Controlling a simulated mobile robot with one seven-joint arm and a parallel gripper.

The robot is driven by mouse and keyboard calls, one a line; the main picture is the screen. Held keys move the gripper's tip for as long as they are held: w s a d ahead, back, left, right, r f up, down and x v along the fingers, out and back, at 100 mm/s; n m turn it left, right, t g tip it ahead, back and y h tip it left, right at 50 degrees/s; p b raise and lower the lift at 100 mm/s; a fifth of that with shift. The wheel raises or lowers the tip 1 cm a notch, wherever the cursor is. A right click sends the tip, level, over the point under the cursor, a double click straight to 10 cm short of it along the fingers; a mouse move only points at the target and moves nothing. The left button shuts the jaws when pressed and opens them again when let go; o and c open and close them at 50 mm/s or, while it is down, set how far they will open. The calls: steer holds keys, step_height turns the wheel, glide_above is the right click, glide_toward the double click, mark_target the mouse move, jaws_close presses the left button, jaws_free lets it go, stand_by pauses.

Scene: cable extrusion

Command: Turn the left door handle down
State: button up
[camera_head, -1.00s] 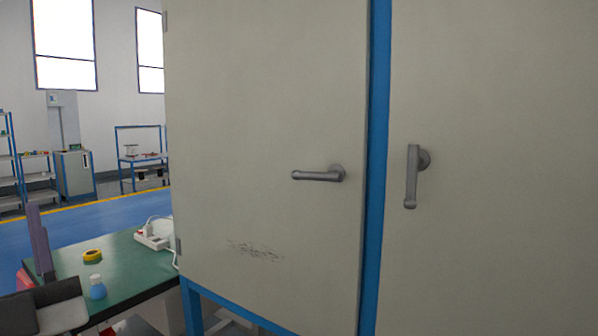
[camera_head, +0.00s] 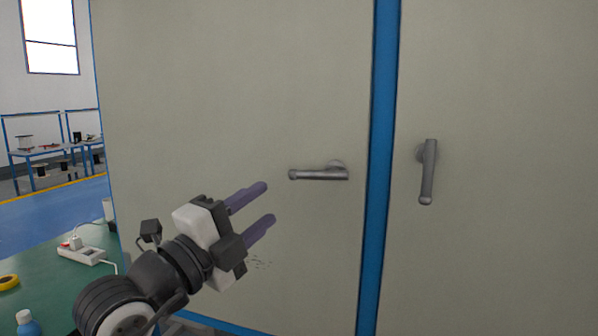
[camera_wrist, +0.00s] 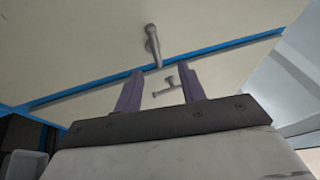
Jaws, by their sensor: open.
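The left door handle (camera_head: 318,172) is a grey lever lying horizontal on the left cabinet door (camera_head: 230,110), its free end pointing left. The right door handle (camera_head: 427,172) hangs vertical on the right door (camera_head: 500,240). My gripper (camera_head: 268,207), with two purple fingers, is open and empty, below and left of the left handle and apart from it. In the wrist view, the left handle (camera_wrist: 167,87) shows small between the fingers of my gripper (camera_wrist: 160,85), and the right handle (camera_wrist: 153,46) shows above them.
A blue frame post (camera_head: 383,170) stands between the two doors. A green table (camera_head: 55,290) at the lower left holds a white power strip (camera_head: 82,252), a yellow tape roll (camera_head: 8,282) and a blue bottle (camera_head: 27,322). The space before the doors is clear.

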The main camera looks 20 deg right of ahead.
mark_target(318, 178)
steer(key=shift+m+g, duration=0.6)
steer(key=p+x, duration=0.1)
steer(key=x, duration=0.3)
steer(key=p+x, duration=0.2)
steer(key=x, duration=0.3)
steer(key=p+x, duration=0.1)
steer(key=x, duration=0.4)
steer(key=shift+s+d+f, duration=0.2)
steer(key=shift+d+f, duration=0.1)
steer(key=shift+d, duration=0.25)
jaws_close()
